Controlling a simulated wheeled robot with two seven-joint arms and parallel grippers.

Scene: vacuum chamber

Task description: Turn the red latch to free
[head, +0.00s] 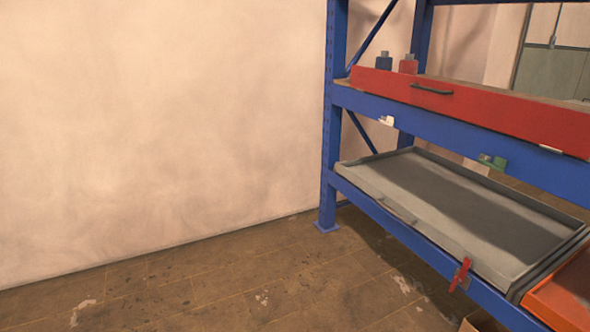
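The red latch (461,274) is a small red piece at the front edge of the lower shelf, near the right end of a grey tray (447,236). It stands roughly upright, slightly tilted, against the tray's front rim. I cannot tell from here whether it is locked or free. Neither of my grippers shows in the head view.
A blue rack (331,130) stands at the right. An orange tray (566,293) sits right of the grey one. The floor at the left is clear.

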